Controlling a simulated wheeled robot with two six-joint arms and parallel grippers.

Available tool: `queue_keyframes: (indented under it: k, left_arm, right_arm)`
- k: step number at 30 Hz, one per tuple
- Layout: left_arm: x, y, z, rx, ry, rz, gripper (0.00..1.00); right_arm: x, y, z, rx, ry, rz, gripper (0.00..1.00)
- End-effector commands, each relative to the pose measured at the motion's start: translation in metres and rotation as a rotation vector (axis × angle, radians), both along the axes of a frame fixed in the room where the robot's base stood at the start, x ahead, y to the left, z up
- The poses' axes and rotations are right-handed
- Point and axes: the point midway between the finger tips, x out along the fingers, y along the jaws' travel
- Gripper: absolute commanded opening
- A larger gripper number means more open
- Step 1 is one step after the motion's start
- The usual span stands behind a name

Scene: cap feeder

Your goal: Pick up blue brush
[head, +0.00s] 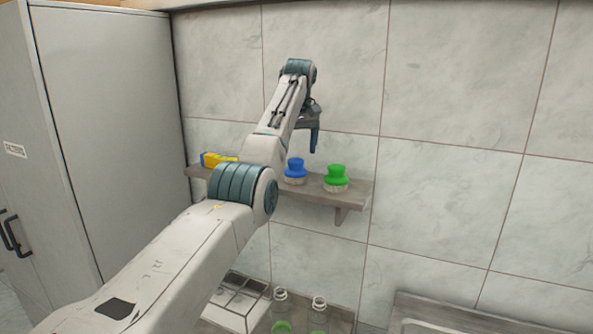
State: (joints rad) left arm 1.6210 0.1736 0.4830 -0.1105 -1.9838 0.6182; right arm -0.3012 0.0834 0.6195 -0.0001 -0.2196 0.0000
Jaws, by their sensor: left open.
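The blue brush (295,168) stands upright on a wall shelf (313,193), with a blue top over a pale lower part. My left gripper (314,143) is open, its dark fingers pointing down. In the picture it lies above and to the right of the blue brush, apart from it, between the blue brush and a green brush (337,176). How far its fingers are from the wall is hard to tell. My left arm hides part of the shelf. My right gripper is out of view.
A yellow and blue object (217,160) lies at the shelf's left end. Below are a wire rack (238,297) and two clear bottles (280,298) (319,305) with green at their bottoms. A tall grey cabinet (108,140) stands at left. The tiled wall at right is bare.

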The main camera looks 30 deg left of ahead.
Motion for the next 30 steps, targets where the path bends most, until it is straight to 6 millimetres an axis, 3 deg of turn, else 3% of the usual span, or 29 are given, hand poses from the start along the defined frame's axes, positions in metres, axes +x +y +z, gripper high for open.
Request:
queue_keyframes:
  k: [5,10,16,21,29,30]
  left_arm:
    - [0.002,0.002,-0.014,0.001,-0.001,0.000,0.85]
    - [0.004,0.003,-0.022,0.001,0.001,0.000,0.85]
    - [0.010,0.004,-0.046,0.001,0.002,0.000,0.85]
    - [0.012,0.006,-0.064,0.001,-0.001,0.001,0.85]
    - [0.012,0.006,-0.068,0.001,-0.001,0.000,0.85]
    - [0.012,0.006,-0.068,0.001,-0.001,0.000,0.79]
  right_arm:
    - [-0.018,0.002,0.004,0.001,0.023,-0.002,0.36]
    - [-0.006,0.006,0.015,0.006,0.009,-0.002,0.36]
    - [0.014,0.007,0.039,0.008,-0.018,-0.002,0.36]
    - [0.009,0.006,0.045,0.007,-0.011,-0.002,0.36]
    - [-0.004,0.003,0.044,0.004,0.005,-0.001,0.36]
    - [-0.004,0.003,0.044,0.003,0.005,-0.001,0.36]
